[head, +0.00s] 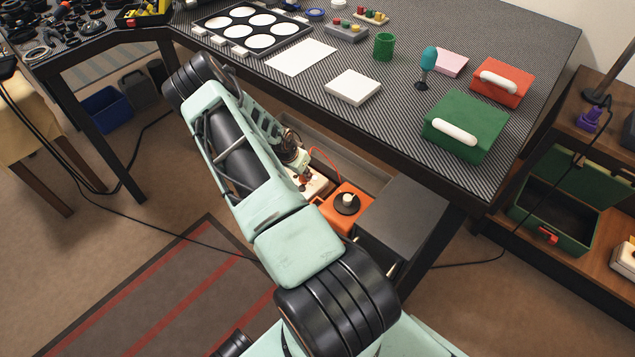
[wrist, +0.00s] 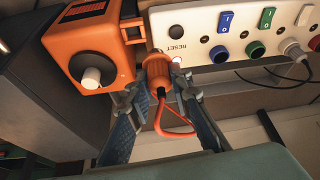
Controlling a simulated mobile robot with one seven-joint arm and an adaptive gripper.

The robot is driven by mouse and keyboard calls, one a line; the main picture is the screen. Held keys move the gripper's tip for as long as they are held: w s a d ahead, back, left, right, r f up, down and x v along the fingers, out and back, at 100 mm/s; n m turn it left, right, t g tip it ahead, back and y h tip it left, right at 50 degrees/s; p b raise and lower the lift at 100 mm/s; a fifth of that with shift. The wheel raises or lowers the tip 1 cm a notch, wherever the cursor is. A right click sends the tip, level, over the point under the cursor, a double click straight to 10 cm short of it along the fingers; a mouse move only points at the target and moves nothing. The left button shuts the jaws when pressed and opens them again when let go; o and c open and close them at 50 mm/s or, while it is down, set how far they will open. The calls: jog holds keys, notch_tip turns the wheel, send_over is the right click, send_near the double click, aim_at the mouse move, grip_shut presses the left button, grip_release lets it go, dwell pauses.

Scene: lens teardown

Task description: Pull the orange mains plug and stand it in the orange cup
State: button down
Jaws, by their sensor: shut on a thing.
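The orange mains plug (wrist: 158,70) is in the wrist view, at the near edge of a white power strip (wrist: 205,62), with a red-orange cord looping from it. I cannot tell whether its pins are still in the socket. My gripper (wrist: 159,88) is shut on the plug, one finger on each side. In the head view my gripper (head: 303,172) is low beside the table, over the strip (head: 318,181), and the plug is hard to make out there. I can make out no orange cup in either view.
An orange box with a pale knob (wrist: 75,42) stands close left of the plug; it also shows in the head view (head: 349,193). A dark grey cabinet (head: 405,215) is right of it. The tabletop above holds a green cup (head: 384,48) and a green box (head: 466,122).

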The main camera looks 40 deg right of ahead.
jog(key=m, duration=0.2)
send_over(321, 200)
jog(key=a, duration=0.2)
notch_tip(321, 200, down, 4)
jog(key=shift+g, duration=0.3)
jog(key=shift+d+f+b, duration=0.1)
jog(key=shift+f+b, duration=1.6)
jog(key=shift+f, duration=1.3)
jog(key=shift+f, duration=0.75)
jog(key=shift+s+f, duration=0.2)
jog(key=shift+f, duration=0.55)
jog(key=c, duration=1.7)
grip_release()
jog(key=shift+f, duration=0.1)
jog(key=shift+w, duration=0.1)
